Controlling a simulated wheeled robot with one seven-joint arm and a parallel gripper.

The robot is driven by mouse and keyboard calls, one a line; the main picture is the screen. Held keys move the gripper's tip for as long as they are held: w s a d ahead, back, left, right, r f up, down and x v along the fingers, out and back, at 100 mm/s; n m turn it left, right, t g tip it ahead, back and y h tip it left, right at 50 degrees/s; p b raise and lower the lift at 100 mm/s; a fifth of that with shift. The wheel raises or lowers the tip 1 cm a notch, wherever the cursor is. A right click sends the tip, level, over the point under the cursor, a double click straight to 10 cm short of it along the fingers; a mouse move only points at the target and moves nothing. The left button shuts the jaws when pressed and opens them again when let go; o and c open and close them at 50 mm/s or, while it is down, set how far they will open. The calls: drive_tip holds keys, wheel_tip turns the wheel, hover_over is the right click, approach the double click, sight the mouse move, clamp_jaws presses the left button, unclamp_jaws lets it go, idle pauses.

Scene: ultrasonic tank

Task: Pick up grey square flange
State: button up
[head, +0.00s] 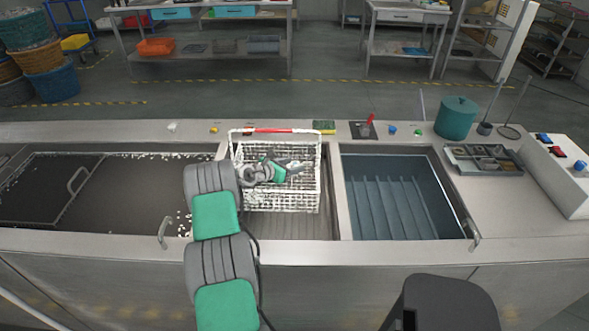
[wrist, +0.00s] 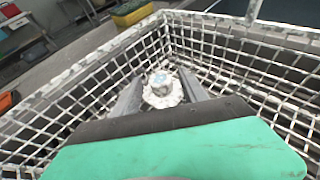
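A small pale grey part with a raised round hub, apparently the flange (wrist: 162,92), lies in the wire basket in the wrist view. Its outline is too blurred to confirm that it is square. My gripper (wrist: 163,76) points down into the basket, one grey finger on each side of the part. The fingers are apart; I cannot tell whether they touch it. In the head view my gripper (head: 296,166) is inside the white wire basket (head: 283,200), and the part is not distinguishable there.
The basket's walls stand close around my gripper, and a red-topped handle (head: 275,130) arches over its back side. A dark open tank (head: 395,205) lies to the right. A grey parts tray (head: 462,150) and a teal pot (head: 456,118) stand farther right.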

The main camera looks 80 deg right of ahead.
clamp_jaws()
idle(0.3)
drive_tip(key=shift+r, duration=0.1)
